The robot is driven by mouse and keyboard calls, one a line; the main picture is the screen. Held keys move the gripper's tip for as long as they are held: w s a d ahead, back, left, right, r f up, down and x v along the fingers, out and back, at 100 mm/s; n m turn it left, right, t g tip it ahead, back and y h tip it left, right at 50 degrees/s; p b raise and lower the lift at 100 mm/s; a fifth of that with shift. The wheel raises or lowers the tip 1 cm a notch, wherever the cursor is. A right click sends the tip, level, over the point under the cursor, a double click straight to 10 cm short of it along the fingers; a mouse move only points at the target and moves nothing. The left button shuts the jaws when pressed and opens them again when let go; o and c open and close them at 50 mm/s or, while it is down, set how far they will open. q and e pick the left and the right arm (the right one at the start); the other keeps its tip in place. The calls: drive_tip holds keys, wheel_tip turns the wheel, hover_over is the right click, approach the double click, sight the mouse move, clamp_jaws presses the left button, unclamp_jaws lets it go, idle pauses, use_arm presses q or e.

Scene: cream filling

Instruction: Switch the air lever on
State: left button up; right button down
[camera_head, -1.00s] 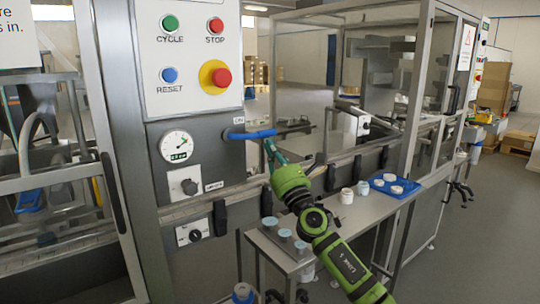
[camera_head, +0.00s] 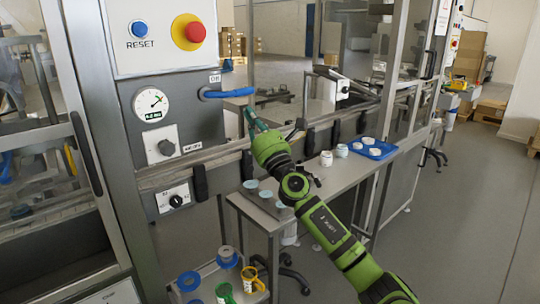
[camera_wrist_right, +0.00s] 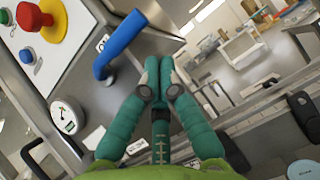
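The air lever (camera_head: 228,93) is a blue handle on the grey machine column, lying roughly sideways with its free end to the right. A small label above its pivot seems to read "Off". In the right wrist view the lever (camera_wrist_right: 120,44) stands left of the fingertips. My right gripper (camera_head: 249,112) is just below and right of the lever's free end. Its teal fingers (camera_wrist_right: 160,64) come together at the tips with nothing between them, and they look apart from the lever. My left gripper is not in view.
A red stop button (camera_head: 195,32) is above. Metal rails run beside the gripper.

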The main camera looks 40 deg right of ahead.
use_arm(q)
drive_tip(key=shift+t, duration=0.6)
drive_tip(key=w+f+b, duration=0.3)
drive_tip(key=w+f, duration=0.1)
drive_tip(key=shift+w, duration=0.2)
use_arm(e)
drive_tip(key=d+f+v, duration=0.1)
drive_tip(key=v, duration=1)
drive_tip(key=shift+w, duration=0.25)
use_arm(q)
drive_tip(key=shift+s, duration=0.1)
use_arm(e)
drive_tip(key=shift+d, duration=0.1)
